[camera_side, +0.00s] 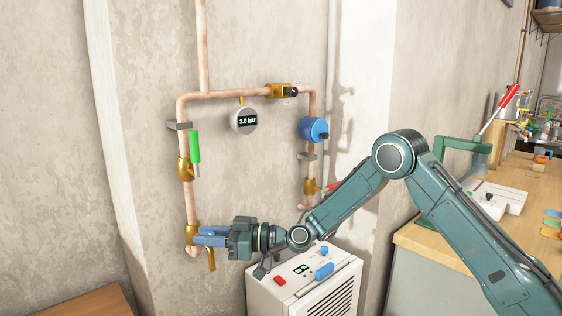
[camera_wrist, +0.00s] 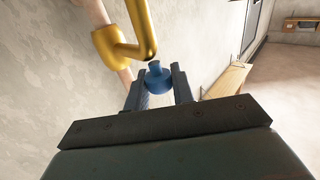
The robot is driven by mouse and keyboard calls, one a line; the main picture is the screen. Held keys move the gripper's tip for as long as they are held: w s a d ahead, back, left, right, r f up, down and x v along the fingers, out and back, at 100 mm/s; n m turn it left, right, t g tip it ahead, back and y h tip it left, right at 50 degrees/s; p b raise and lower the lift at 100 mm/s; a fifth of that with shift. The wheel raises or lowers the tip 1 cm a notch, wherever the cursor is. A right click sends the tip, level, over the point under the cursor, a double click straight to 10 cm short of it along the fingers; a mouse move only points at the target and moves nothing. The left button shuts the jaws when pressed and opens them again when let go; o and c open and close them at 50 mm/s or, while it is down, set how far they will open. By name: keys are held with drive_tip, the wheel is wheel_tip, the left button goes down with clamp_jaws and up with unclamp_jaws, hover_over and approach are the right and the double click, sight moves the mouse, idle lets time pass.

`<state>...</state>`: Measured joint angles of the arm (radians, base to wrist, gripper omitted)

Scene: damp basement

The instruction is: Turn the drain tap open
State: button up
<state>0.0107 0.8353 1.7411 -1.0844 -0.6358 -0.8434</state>
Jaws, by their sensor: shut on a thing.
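The brass drain tap (camera_side: 192,236) sits at the lower end of the left copper pipe, with its spout pointing down. In the wrist view, its brass body (camera_wrist: 108,47) and bent spout show at the top, with a small blue handle (camera_wrist: 158,77) in front. My gripper (camera_side: 198,236) reaches the tap from the right. In the wrist view, my gripper (camera_wrist: 160,84) has one finger on each side of the blue handle and is shut on it. In the side view the fingers hide the handle, so how far it is turned cannot be told.
A white appliance (camera_side: 262,298) stands under my wrist. A wooden bench (camera_side: 428,239) is at right.

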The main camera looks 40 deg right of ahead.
drive_tip(key=shift+a+m+t+h, duration=0.1)
drive_tip(key=shift+m+t+h, duration=0.2)
drive_tip(key=shift+h, duration=0.1)
drive_tip(key=shift+f+m+t+h, duration=0.1)
drive_tip(key=shift+m+t+h, duration=0.85)
drive_tip(key=shift+h, duration=0.25)
drive_tip(key=shift+f+m+t+h, duration=0.15)
drive_tip(key=shift+m+t+h, duration=0.2)
drive_tip(key=shift+m+h, duration=0.45)
drive_tip(key=shift+t+h, duration=0.3)
drive_tip(key=shift+h, duration=0.2)
drive_tip(key=o, duration=1)
drive_tip(key=shift+c, duration=0.2)
drive_tip(key=shift+r, duration=0.2)
drive_tip(key=shift+s, duration=0.1)
